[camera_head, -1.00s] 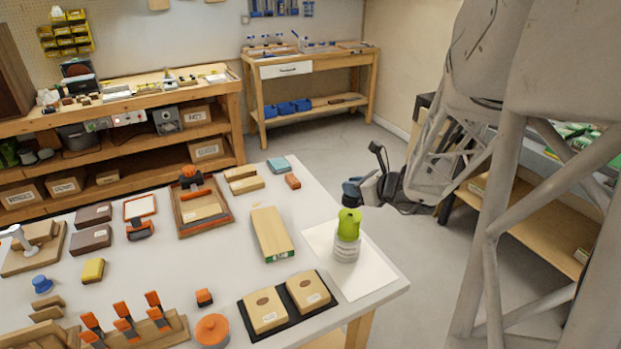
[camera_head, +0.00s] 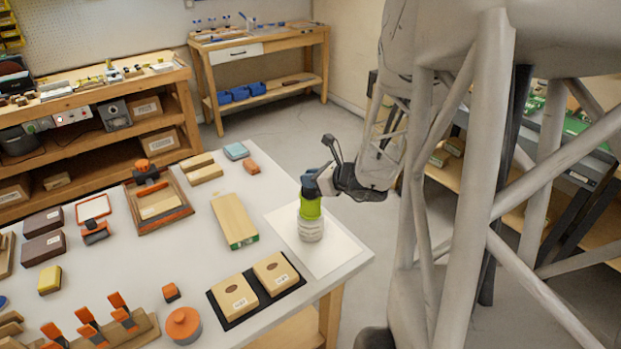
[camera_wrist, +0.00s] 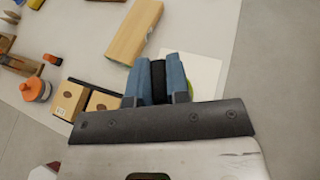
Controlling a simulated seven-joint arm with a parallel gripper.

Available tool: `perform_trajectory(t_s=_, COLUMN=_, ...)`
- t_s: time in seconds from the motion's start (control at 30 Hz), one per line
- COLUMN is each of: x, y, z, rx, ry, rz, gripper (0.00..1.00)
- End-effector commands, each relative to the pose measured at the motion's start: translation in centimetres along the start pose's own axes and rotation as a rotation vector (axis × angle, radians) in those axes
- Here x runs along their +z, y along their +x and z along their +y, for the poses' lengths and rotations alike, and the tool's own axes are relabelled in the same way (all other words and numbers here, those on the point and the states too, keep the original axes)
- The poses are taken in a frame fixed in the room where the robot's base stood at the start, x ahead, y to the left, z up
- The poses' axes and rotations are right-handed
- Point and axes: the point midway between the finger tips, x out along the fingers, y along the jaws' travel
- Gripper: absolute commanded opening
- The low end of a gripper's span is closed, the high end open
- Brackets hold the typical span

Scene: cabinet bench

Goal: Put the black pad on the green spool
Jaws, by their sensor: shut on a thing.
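The green spool (camera_head: 311,209) stands upright on a pale ridged round piece (camera_head: 311,230) at the right of the table. My gripper (camera_head: 309,188) is right above the green spool in the head view; whether they touch I cannot tell. In the wrist view my gripper (camera_wrist: 157,84) has its blue fingers shut on the black pad (camera_wrist: 158,77). Only a sliver of the green spool (camera_wrist: 190,89) shows past the right finger in the wrist view.
A white sheet (camera_head: 343,257) lies under the stack. A wooden block (camera_head: 235,221) lies to its left. A black tray (camera_head: 229,317) with two wooden blocks is in front. An orange round piece (camera_head: 183,325) stands left of the tray. The table's right edge is close.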

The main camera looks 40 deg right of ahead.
Motion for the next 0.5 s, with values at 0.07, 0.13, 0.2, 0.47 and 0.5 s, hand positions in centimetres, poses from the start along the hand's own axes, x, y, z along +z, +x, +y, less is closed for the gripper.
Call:
perform_trajectory(t_s=0.07, x=0.01, y=0.0, z=0.0, rx=0.0, ry=0.0, rz=0.0, gripper=0.0)
perform_trajectory(t_s=0.13, x=0.01, y=0.0, z=0.0, rx=0.0, ry=0.0, rz=0.0, gripper=0.0)
perform_trajectory(t_s=0.2, x=-0.07, y=0.03, z=0.0, rx=0.0, ry=0.0, rz=0.0, gripper=0.0)
perform_trajectory(t_s=0.47, x=-0.28, y=0.12, z=0.0, rx=0.0, ry=0.0, rz=0.0, gripper=0.36)
perform_trajectory(t_s=0.5, x=-0.29, y=0.12, z=0.0, rx=0.0, ry=0.0, rz=0.0, gripper=0.42)
